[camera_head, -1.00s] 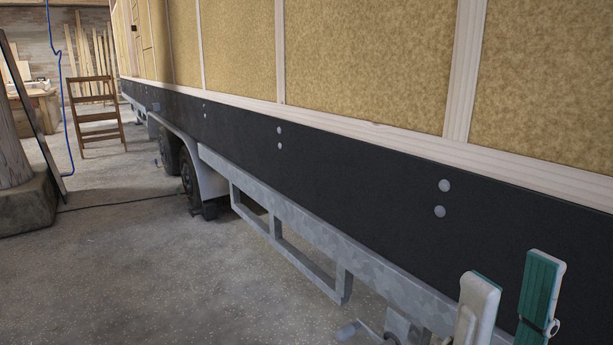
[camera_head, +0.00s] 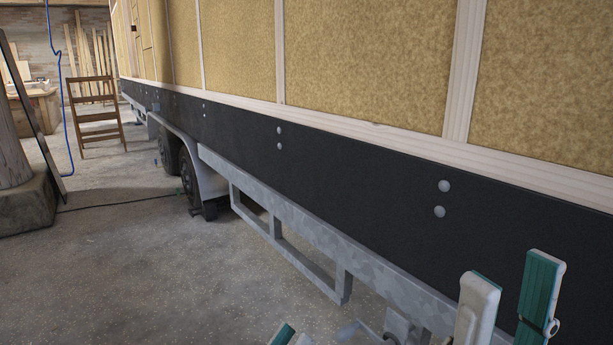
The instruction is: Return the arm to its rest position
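My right gripper (camera_head: 514,270) stands at the lower right, in front of the trailer's black side skirt. Its two white fingers with teal pads point up and are apart, with nothing visible between them. My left gripper (camera_head: 288,336) shows only as a small teal and white tip at the bottom edge, left of the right gripper. The rest of it is below the picture, so its opening is hidden. No held object shows in either gripper.
The trailer (camera_head: 330,160) runs along the right side, close to my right gripper. Its grey metal frame (camera_head: 340,285) and wheels (camera_head: 188,175) are below. A wooden ladder (camera_head: 95,115) and a stone-based post (camera_head: 25,200) stand left. The concrete floor (camera_head: 160,270) is mostly clear.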

